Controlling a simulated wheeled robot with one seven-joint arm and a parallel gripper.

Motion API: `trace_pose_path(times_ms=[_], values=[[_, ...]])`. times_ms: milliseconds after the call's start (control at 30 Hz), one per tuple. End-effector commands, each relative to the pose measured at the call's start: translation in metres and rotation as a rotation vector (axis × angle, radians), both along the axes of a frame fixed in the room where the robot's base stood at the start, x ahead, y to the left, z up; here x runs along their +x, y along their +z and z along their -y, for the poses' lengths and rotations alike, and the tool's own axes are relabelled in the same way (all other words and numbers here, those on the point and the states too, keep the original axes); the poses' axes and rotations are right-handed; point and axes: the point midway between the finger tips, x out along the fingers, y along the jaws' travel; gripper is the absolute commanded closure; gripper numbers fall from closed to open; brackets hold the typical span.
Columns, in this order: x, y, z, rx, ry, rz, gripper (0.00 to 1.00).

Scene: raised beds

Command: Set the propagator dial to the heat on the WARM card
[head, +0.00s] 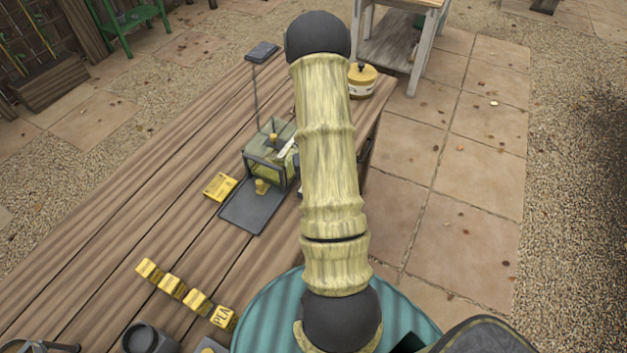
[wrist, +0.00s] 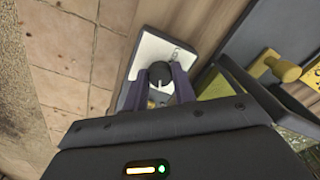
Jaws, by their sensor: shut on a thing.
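My gripper (wrist: 164,84) shows in the wrist view, its two dark fingers closed on either side of a round black dial (wrist: 158,72). The dial has a pale pointer line and sits on a white plate (wrist: 153,50) with small dark marks too small to read. The propagator (head: 268,165), a dark-framed greenish box with brass knobs, stands on the bench in the head view. My arm hides the gripper and dial there. A yellow card (head: 220,186) lies left of the box; its lettering is too small to read.
The plank bench (head: 130,220) has several yellow lettered blocks (head: 171,286) at its near end. A dark flat tray (head: 254,207) lies before the box. A yellow lidded pot (head: 362,80) stands at the far right edge. Paving lies beyond.

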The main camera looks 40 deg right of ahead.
Motion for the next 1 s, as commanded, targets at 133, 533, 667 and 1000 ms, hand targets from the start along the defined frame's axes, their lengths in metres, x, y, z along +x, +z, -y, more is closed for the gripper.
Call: trace_pose_path(times_ms=[133,533,667,1000], values=[[0.0013,0.0003,-0.0003,-0.001,-0.041,0.003,0.96],[0.0014,0.0006,-0.0001,-0.001,-0.06,0.003,0.96],[0.0013,0.0006,-0.0001,-0.001,-0.059,0.003,0.62],[0.0004,0.0007,0.0,-0.001,-0.059,0.001,0.52]])
